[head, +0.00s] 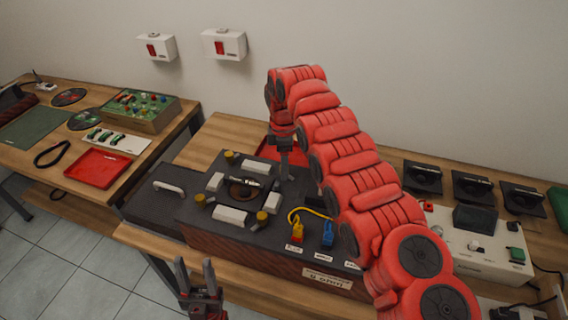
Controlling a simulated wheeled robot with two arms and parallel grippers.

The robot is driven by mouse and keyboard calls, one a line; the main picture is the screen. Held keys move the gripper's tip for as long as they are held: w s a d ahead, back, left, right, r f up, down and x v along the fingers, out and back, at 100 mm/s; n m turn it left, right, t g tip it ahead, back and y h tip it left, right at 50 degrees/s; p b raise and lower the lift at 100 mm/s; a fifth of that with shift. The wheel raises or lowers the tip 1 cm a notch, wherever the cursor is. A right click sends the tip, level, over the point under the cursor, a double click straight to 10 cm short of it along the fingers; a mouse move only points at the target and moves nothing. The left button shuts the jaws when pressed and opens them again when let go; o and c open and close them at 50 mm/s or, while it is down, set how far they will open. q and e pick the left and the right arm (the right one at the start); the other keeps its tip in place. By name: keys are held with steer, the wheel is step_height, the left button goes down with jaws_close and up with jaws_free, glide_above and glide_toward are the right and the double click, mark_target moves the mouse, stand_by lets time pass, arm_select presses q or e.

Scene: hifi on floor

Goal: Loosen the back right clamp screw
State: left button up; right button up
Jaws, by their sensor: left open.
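A dark box with a brick-red side (250,240) carries a clamp fixture of white blocks around a round dark centre (243,188). Yellow knobbed clamp screws show at its back left (230,157), front left (199,198) and front right (262,217). The back right screw is not visible; my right gripper (285,174) is over that corner, pointing down, and seems to hide it. I cannot tell whether it touches or grips the screw. My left gripper (200,275) is open and empty at the bottom, in front of the box and apart from it.
A red tray (98,168) and green board (140,108) are on the left table. A white device (480,248) stands right, beyond my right arm.

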steer(key=shift+r, duration=0.1)
steer(key=shift+r, duration=0.35)
step_height(320, 180, up, 5)
steer(key=shift+a+r+p, duration=0.1)
steer(key=shift+a+p, duration=0.05)
steer(key=shift+p, duration=0.45)
step_height(320, 180, up, 11)
steer(key=p, duration=1.1)
steer(key=shift+r, duration=0.15)
